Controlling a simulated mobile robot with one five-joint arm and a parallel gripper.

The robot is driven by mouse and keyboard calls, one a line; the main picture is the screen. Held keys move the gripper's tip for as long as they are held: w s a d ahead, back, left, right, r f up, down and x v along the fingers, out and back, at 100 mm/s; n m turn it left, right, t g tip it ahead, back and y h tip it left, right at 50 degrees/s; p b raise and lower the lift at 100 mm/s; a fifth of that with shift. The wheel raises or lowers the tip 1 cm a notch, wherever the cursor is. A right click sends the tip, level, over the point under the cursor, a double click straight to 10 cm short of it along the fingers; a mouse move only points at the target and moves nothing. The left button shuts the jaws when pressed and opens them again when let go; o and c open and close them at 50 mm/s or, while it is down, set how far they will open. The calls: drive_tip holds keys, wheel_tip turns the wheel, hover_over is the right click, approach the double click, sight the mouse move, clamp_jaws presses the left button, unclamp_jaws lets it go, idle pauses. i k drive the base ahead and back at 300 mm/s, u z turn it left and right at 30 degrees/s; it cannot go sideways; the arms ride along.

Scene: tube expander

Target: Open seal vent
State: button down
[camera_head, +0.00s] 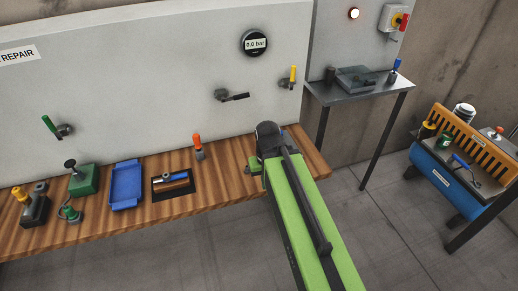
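No label in view names the seal vent, so I cannot tell which fitting it is. The panel carries a yellow lever valve (292,78), a black-handled valve (233,96) and a green lever valve (57,128). The yellow lever stands upright, the black handle points right, and the green lever tilts up to the left. A round gauge (255,43) above reads 0.0 bar. My green arm reaches from the bottom right to the bench's right end, below the yellow and black valves.
The wooden bench (225,182) holds a blue tray (126,185), a dark pad with a metal tube (172,182), an orange-handled tool (198,147) and green fixtures. A metal side table (362,90) and blue-orange cart (450,175) stand right. Floor between is clear.

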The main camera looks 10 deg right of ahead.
sight(241, 96)
drive_tip(key=u, duration=0.1)
drive_tip(key=k, duration=0.1)
drive_tip(key=u, duration=2.8)
drive_tip(key=k, duration=1.25)
drive_tip(key=z, duration=0.55)
drive_tip(key=i, duration=1)
drive_tip(key=u, duration=0.1)
